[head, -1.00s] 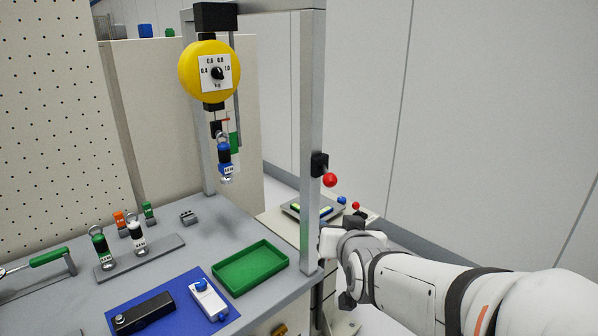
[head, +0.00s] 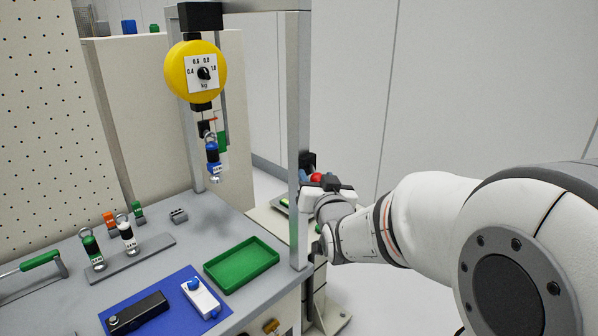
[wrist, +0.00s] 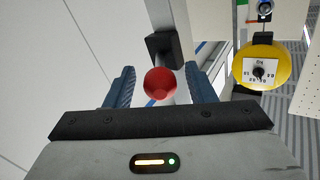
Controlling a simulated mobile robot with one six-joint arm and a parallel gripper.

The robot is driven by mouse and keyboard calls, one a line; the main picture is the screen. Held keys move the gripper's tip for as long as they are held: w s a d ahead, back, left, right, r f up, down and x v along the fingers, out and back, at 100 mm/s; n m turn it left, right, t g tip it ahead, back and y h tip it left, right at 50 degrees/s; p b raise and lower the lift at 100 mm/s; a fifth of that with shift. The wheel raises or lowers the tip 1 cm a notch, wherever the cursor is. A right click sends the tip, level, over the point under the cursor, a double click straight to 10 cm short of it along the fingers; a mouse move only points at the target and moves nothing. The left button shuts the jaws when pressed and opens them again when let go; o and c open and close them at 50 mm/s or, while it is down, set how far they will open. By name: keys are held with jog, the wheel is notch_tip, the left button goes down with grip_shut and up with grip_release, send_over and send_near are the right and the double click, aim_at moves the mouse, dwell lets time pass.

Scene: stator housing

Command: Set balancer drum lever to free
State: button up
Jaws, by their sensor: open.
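The balancer drum (head: 196,72) is a yellow disc with a dial, hung from the frame's top bar; it also shows at the right of the wrist view (wrist: 259,64). The lever's red ball knob (wrist: 160,84) sits between my gripper's two open blue fingers in the wrist view, with a gap on each side. Its black mount (wrist: 163,48) is on the post behind it. In the head view the red knob (head: 317,177) is partly hidden by my gripper (head: 318,180), which is at the post's right side. The lever's arm is hidden behind the knob.
The grey frame post (head: 299,150) stands beside my gripper. The bench holds a green tray (head: 241,264), a blue mat (head: 118,318) with two devices, and a rack with small tools (head: 130,259).

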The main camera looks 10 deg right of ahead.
jog(key=shift+w, duration=0.35)
jog(key=shift+c, duration=0.2)
grip_shut()
